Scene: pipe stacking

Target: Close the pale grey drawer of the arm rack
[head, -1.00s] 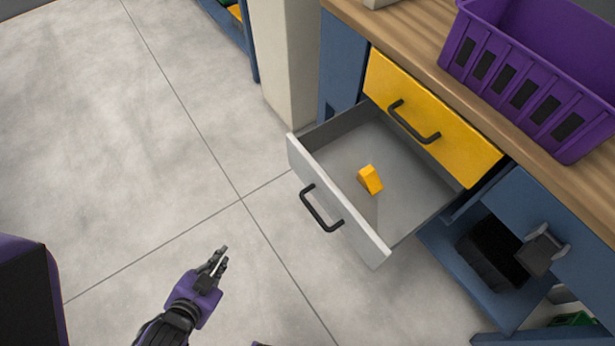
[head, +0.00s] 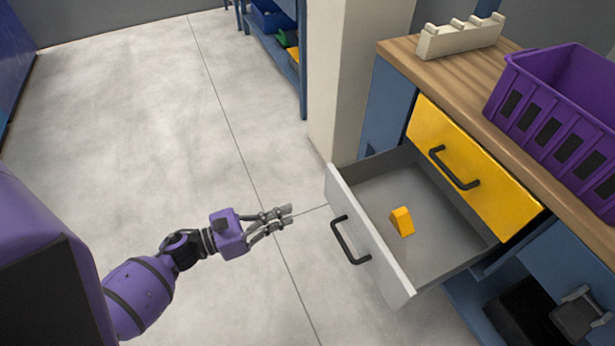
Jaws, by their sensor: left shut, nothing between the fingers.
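The pale grey drawer (head: 376,250) is pulled well out of the blue cabinet below the yellow drawer. Its front faces left and carries a black bar handle (head: 346,243). A small yellow block (head: 402,221) lies inside the drawer. My left gripper (head: 289,213) is shut and empty over the floor, left of the drawer front and apart from it. Its fingers point right, toward the front's far end. My right gripper is not in view.
The yellow drawer (head: 480,165) above is shut. The wooden worktop (head: 410,60) bears a purple crate (head: 548,125) and a white notched rack (head: 460,38). A pale pillar (head: 350,80) stands behind the drawer. An open blue compartment is at lower right. The floor at left is clear.

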